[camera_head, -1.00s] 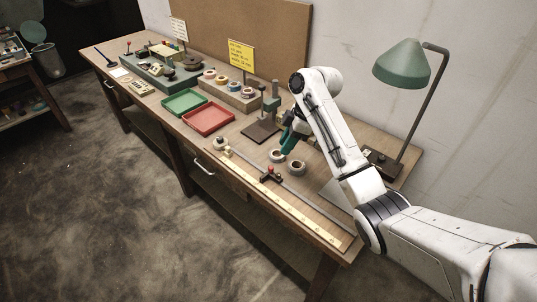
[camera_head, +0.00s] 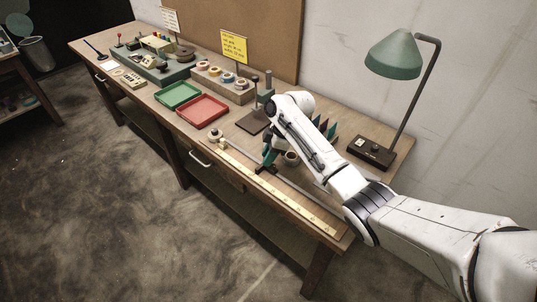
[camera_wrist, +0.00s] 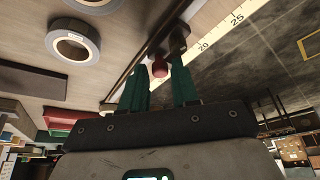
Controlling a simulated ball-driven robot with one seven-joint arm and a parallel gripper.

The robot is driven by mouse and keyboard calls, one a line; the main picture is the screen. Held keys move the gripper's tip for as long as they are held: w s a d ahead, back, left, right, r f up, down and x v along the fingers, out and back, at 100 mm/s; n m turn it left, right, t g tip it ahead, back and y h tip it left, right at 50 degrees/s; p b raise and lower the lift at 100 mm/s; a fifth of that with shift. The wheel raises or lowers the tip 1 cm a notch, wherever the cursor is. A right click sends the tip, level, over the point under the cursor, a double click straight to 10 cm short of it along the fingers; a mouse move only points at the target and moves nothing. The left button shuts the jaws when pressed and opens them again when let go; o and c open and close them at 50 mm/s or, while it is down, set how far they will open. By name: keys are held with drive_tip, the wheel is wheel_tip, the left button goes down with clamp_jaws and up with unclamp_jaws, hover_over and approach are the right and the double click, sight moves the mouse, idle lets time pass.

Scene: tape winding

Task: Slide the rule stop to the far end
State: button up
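The yellow rule (camera_head: 290,203) runs along the front edge of the bench. The rule stop (camera_head: 262,171) is a dark block on the rail beside the rule, partly covered by my gripper in the head view. Its red knob (camera_wrist: 159,68) shows in the wrist view, near the rule's 20 mark (camera_wrist: 202,47). My gripper (camera_head: 268,160) has green fingers and is over the stop. In the wrist view its fingers (camera_wrist: 159,82) are apart, with the knob in line with the gap at their tips. I cannot tell whether they touch it.
A grey tape roll (camera_wrist: 72,42) lies close beside the rail, with another (camera_wrist: 95,4) further off. Red (camera_head: 203,110) and green (camera_head: 180,95) trays stand further left along the bench. A green lamp (camera_head: 393,54) stands at the right end.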

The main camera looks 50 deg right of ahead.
clamp_jaws()
idle(0.6)
